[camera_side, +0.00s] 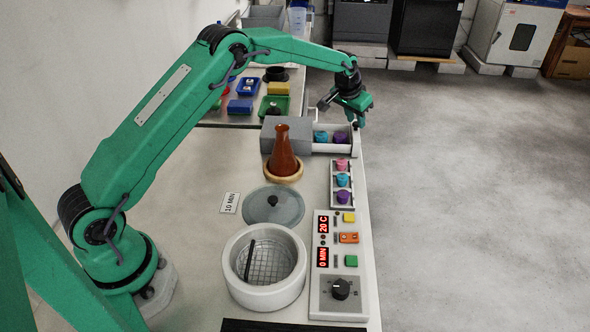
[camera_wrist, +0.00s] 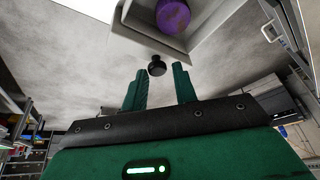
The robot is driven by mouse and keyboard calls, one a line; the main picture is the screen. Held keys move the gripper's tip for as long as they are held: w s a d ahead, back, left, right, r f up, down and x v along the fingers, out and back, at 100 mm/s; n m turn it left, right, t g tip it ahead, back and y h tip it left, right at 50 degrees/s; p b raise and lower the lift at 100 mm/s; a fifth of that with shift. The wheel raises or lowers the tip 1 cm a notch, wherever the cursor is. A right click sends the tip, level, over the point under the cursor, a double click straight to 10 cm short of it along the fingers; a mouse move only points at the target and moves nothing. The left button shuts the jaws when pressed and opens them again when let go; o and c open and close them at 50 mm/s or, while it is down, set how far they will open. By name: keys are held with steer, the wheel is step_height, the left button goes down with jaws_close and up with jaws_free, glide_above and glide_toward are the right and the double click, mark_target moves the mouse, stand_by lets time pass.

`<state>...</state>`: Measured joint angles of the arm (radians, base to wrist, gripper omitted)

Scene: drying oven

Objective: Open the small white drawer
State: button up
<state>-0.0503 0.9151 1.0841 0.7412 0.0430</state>
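The small white drawer (camera_side: 331,149) stands pulled out to the right of its grey housing (camera_side: 289,148) in the side view. A teal item (camera_side: 321,136) and a purple item (camera_side: 340,137) lie in it. In the wrist view the drawer (camera_wrist: 205,32) is at the top, with the purple item in it and a black knob (camera_wrist: 157,67) on its front. My gripper (camera_side: 357,117) is at the drawer's outer end. In the wrist view its green fingers (camera_wrist: 160,78) are apart, with the knob between or just beyond the tips; contact is not visible.
A brown flask (camera_side: 283,156) on a ring stands near the housing. A white rack (camera_side: 342,184) with small items lies in front of the drawer. A control panel (camera_side: 341,262) and white pot (camera_side: 264,290) are nearer. Open floor lies right of the bench.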

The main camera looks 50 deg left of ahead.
steer(key=shift+o, duration=1.1)
steer(key=shift+d, duration=0.1)
steer(key=shift+s, duration=0.1)
steer(key=v, duration=0.7)
steer(key=shift+r, duration=0.4)
steer(key=shift+s+r, duration=0.1)
steer(key=shift+s, duration=0.05)
steer(key=s+d+r, duration=0.1)
steer(key=s+r, duration=0.6)
steer(key=s, duration=0.3)
steer(key=s+d+r, duration=0.1)
steer(key=s+r, duration=0.6)
steer(key=s, duration=0.4)
steer(key=s+f, duration=0.2)
steer(key=s, duration=0.9)
steer(key=s+d+f+t, duration=0.1)
steer(key=s+f, duration=0.1)
steer(key=s, duration=0.9)
